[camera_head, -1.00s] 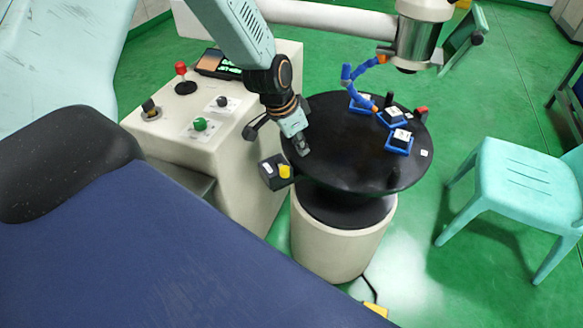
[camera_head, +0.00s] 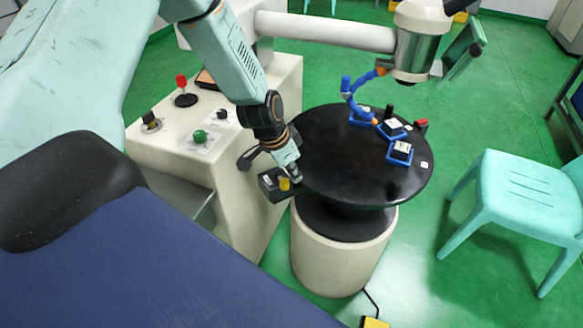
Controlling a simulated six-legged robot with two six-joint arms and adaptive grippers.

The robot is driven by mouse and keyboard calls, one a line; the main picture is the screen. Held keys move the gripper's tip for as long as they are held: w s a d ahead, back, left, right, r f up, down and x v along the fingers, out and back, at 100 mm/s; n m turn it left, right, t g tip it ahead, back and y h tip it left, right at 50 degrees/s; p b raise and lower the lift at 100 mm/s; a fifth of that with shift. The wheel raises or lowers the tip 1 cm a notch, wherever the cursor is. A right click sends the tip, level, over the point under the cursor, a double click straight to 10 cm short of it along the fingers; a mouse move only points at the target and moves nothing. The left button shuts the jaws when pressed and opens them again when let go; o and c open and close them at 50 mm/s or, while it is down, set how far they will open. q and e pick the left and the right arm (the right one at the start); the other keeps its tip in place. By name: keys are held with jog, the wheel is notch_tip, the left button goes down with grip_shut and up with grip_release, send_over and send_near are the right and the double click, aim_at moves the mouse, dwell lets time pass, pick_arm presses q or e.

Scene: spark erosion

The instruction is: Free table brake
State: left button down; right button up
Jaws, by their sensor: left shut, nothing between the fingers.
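The round black table (camera_head: 335,165) stands on a cream drum pedestal (camera_head: 335,255). My left gripper (camera_head: 293,177) is shut and empty. My right gripper is not in view.
Blue trays with dark-and-white blocks (camera_head: 400,151) sit on the table's right side, under a blue hose (camera_head: 358,102) and a metal spindle head (camera_head: 417,45). A mint chair (camera_head: 520,195) stands right.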

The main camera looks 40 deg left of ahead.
pick_arm(q)
jog(key=shift+s+a, duration=0.1)
jog(key=shift+s, duration=0.2)
jog(key=shift+f, duration=0.1)
